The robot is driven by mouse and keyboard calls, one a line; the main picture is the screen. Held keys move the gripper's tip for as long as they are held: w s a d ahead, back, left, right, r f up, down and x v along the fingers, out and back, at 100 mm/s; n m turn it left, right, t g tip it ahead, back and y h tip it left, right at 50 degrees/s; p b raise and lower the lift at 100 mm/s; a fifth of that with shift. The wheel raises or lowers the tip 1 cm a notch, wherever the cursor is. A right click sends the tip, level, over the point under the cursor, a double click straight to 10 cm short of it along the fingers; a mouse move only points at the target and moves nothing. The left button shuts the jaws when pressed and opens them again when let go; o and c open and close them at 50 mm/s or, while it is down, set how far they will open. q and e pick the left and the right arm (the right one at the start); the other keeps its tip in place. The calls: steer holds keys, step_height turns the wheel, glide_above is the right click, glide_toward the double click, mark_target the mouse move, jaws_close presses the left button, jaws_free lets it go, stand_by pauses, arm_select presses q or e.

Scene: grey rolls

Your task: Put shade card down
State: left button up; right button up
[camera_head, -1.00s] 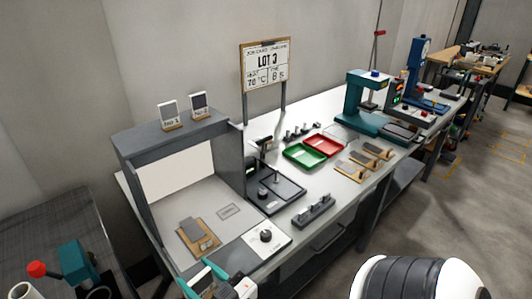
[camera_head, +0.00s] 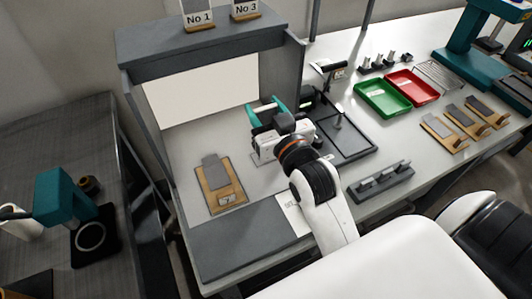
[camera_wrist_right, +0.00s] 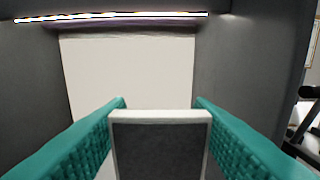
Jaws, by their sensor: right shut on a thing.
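My right gripper (camera_head: 265,109) reaches into the grey viewing booth (camera_head: 205,45), over its floor. In the right wrist view, its teal fingers are shut on the shade card (camera_wrist_right: 160,150), a dark grey panel with a pale frame. The card stands before the booth's white back panel (camera_wrist_right: 125,70). Whether its lower edge touches the floor is hidden. In the head view I cannot make out the card behind the gripper. A marked grey rectangle (camera_head: 257,159) on the booth floor is partly covered by the gripper. My left gripper is not in view.
A wooden board with a grey sample (camera_head: 215,175) lies left on the booth floor. Cards No 1 (camera_head: 197,14) and No 3 (camera_head: 245,9) stand on the booth roof. The booth side wall (camera_head: 297,75), a black tray (camera_head: 352,150) and a grey rack (camera_head: 380,182) are to the right.

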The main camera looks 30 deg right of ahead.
step_height(320, 180, down, 4)
steer(key=shift+f, duration=0.2)
step_height(320, 180, down, 4)
steer(key=shift+r+b, duration=0.1)
steer(key=shift+b, duration=0.55)
steer(key=o, duration=1)
steer(key=shift+f, duration=0.2)
steer(key=shift+o, duration=0.2)
steer(key=shift+r, duration=0.1)
